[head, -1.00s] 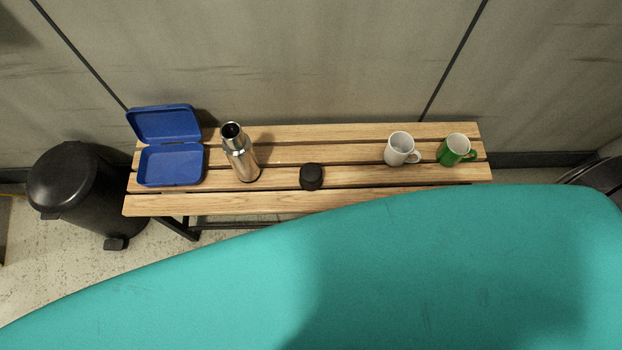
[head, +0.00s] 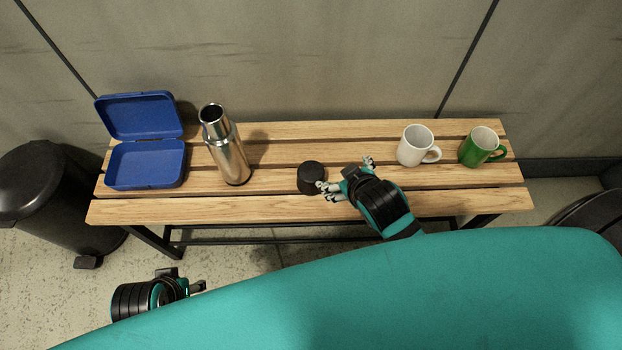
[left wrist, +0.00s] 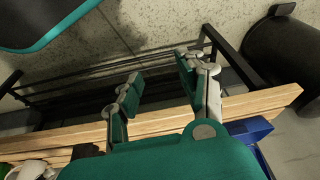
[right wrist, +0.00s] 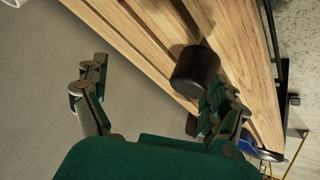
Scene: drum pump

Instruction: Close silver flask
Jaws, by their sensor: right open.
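The silver flask (head: 230,158) stands upright and uncapped on the wooden bench, its dark mouth showing. The black cap (head: 311,176) sits on the bench to the right of the flask. My right gripper (head: 346,176) is open above the bench, just right of the cap. In the right wrist view the cap (right wrist: 195,72) is close to one finger of my right gripper (right wrist: 155,85); I cannot tell if they touch. My left gripper (head: 198,287) is low in front of the bench. In the left wrist view my left gripper (left wrist: 158,75) is open and empty.
The slatted bench (head: 280,209) also holds an open blue lunch box (head: 146,163) at left, a white mug (head: 414,147) and a green mug (head: 478,148) at right. A black bin (head: 42,195) stands left of the bench. A wall rises behind it.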

